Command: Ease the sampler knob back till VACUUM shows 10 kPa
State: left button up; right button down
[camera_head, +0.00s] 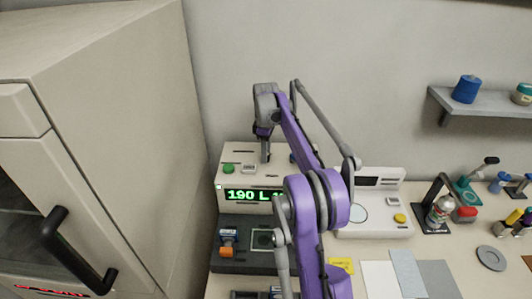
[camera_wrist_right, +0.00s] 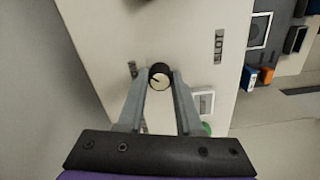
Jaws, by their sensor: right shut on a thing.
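The sampler is a cream box (camera_head: 235,154) against the wall, with a green button (camera_head: 229,169) on top. Its green display (camera_head: 240,195) reads "190 L"; my right arm hides the rest, and I cannot read a VACUUM value. My right gripper (camera_head: 265,157) reaches down onto the box top. In the right wrist view, a small round knob (camera_wrist_right: 160,77) with a pale face, dark rim and dark pointer line sits between the fingertips of my right gripper (camera_wrist_right: 160,80), which is shut on it. My left gripper is not in view.
A large cabinet (camera_head: 120,110) with a black handle (camera_head: 75,250) stands close on the left. Below the sampler is a dark unit (camera_head: 225,262). A white instrument (camera_head: 385,228) with a yellow button is to the right. A shelf (camera_head: 480,105) hangs at upper right.

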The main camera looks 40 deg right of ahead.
dwell(0.4)
jog(key=c, duration=0.6)
grip_release()
jog(key=shift+r, duration=0.1)
notch_tip(320, 180, up, 11)
jog(key=shift+s+f+p, duration=0.1)
jog(key=shift+f+p, duration=0.05)
jog(key=shift+p, duration=0.3)
